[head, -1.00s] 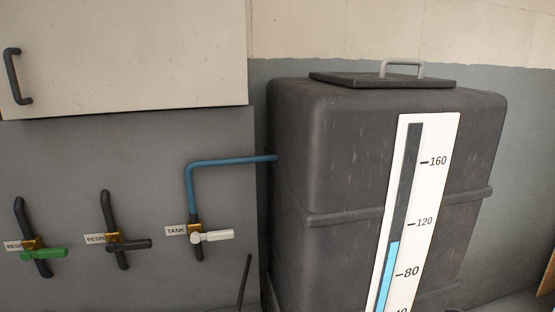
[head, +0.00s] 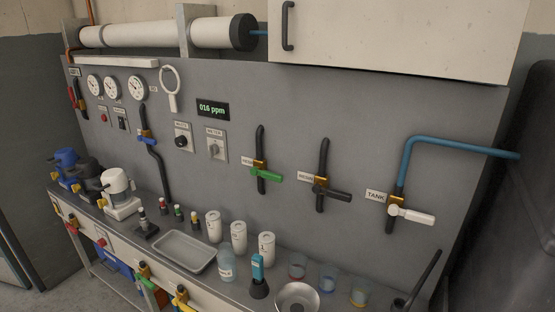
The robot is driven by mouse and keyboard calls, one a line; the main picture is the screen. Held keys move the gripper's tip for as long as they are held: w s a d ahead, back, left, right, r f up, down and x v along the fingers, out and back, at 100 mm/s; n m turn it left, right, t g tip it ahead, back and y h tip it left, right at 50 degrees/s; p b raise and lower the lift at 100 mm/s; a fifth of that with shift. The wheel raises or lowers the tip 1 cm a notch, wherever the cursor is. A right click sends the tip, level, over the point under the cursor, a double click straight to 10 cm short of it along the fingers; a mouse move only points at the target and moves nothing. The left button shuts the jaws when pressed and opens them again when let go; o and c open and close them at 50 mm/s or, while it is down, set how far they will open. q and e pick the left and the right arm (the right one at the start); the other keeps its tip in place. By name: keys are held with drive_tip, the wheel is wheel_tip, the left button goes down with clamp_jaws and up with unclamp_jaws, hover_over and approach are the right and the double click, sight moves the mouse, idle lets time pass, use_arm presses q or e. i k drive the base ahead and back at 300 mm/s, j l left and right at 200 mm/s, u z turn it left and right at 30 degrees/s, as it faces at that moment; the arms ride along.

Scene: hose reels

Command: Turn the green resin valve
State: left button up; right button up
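Neither of my grippers is in view.
A cabinet (head: 400,35) overhangs above. The dark tank (head: 515,190) stands at the right. The panel around the green lever is clear.

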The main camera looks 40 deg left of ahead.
sight(254, 171)
drive_tip(key=u, duration=2.15)
drive_tip(key=i+j+z, duration=0.2)
drive_tip(key=i+j, duration=0.15)
drive_tip(key=j, duration=0.3)
